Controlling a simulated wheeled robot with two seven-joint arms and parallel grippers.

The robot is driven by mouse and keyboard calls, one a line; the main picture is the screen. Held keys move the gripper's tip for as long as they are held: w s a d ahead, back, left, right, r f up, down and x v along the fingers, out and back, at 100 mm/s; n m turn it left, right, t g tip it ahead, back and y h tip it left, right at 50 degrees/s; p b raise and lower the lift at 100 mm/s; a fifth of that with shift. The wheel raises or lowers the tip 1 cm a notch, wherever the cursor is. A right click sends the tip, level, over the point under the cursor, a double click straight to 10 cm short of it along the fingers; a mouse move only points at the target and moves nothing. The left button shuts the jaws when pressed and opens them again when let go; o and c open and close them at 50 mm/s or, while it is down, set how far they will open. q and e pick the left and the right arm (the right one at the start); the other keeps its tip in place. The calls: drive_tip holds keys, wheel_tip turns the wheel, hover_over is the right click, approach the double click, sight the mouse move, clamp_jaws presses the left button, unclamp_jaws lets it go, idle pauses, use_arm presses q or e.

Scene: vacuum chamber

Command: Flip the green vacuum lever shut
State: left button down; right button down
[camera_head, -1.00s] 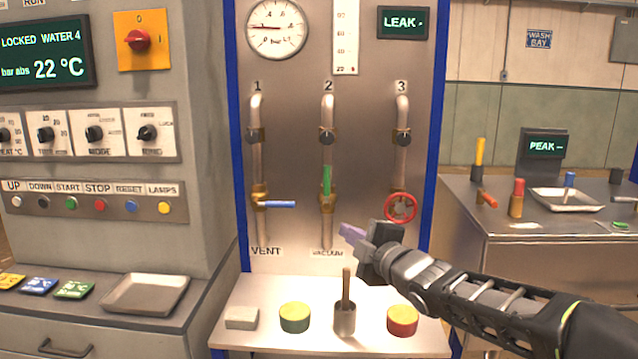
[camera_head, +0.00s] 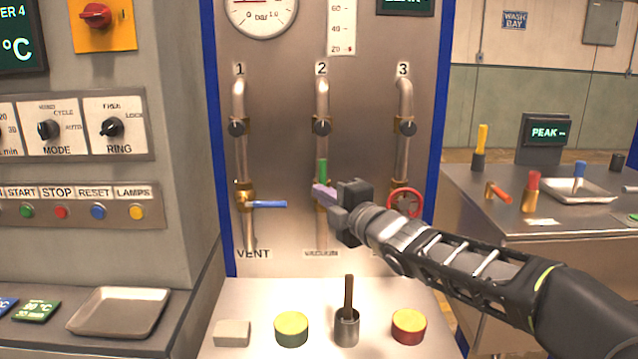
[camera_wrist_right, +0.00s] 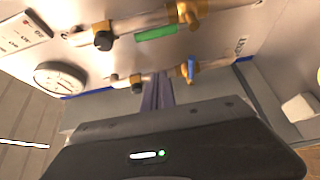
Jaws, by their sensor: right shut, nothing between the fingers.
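The green vacuum lever (camera_head: 323,171) stands upright, in line with pipe 2, above the VACUUM label (camera_head: 321,253). Its brass valve body is partly hidden behind my right gripper (camera_head: 322,194). That gripper is shut and empty, its purple fingertips in front of the valve just below the lever; I cannot tell whether they touch. In the right wrist view the green lever (camera_wrist_right: 156,32) lies along the pipe, beyond the purple fingers (camera_wrist_right: 157,92) and apart from them in the picture. My left gripper is not in view.
The blue vent lever (camera_head: 268,204) points sideways on pipe 1. A red handwheel (camera_head: 405,201) on pipe 3 is partly behind my gripper. Below, a shelf holds a grey block (camera_head: 232,333), two round buttons and a cup with a stick (camera_head: 347,325).

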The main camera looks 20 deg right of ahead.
sight(323, 176)
drive_tip(key=w+d+p, duration=0.1)
drive_tip(key=w+p, duration=0.4)
drive_tip(key=w, duration=0.4)
drive_tip(key=shift+d, duration=0.1)
idle(0.4)
